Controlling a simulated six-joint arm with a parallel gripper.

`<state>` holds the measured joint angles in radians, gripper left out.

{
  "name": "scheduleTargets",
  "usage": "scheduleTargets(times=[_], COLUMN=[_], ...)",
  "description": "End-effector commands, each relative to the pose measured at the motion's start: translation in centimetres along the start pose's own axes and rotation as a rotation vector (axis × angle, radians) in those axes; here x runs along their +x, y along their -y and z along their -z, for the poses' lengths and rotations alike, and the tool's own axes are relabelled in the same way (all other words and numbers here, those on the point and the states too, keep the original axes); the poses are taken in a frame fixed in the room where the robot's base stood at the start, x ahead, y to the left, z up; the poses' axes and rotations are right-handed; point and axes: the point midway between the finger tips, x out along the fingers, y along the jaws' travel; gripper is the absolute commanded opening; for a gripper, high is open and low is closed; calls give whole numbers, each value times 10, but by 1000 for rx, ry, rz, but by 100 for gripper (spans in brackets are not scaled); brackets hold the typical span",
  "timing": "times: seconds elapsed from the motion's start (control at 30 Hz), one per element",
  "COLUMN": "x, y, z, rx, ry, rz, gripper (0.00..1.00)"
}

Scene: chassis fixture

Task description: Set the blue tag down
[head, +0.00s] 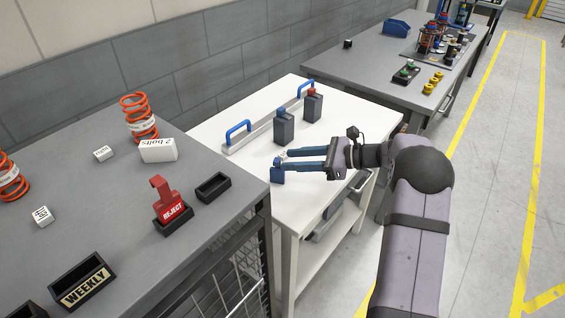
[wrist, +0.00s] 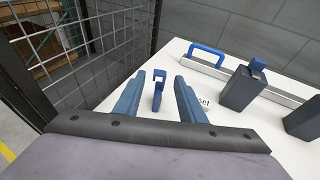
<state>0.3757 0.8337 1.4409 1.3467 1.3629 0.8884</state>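The blue tag (head: 277,175) is a small block with a hook-like top. It appears to stand upright on the white table, near its front left part. My gripper (head: 284,160) is at the tag, with its two blue fingers reaching over from the right. In the wrist view the tag (wrist: 157,98) shows between the open fingers (wrist: 168,85), with a gap on each side. Its contact with the table is not clear in either view.
On the white table (head: 236,170), a dark block with a blue top (head: 284,128) and one with a red top (head: 312,105) stand by a rail with blue handles (head: 238,132). The grey table at left holds a red REJECT tag (head: 168,200) and an empty black holder (head: 213,187).

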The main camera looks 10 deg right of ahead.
Motion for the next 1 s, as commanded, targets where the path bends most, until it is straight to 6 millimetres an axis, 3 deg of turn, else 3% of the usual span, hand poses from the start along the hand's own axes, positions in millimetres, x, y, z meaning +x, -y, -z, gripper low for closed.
scheduleTargets(times=[0.2,0.5,0.83,1.0], x=[-39,-65,-65,-48], y=[1,0,-4,-38], z=[1,0,0,11], rx=[-1,-1,-13,-112], ry=[1,0,-16,-141], rz=[4,1,-8,-79], gripper=[37,37,37,37])
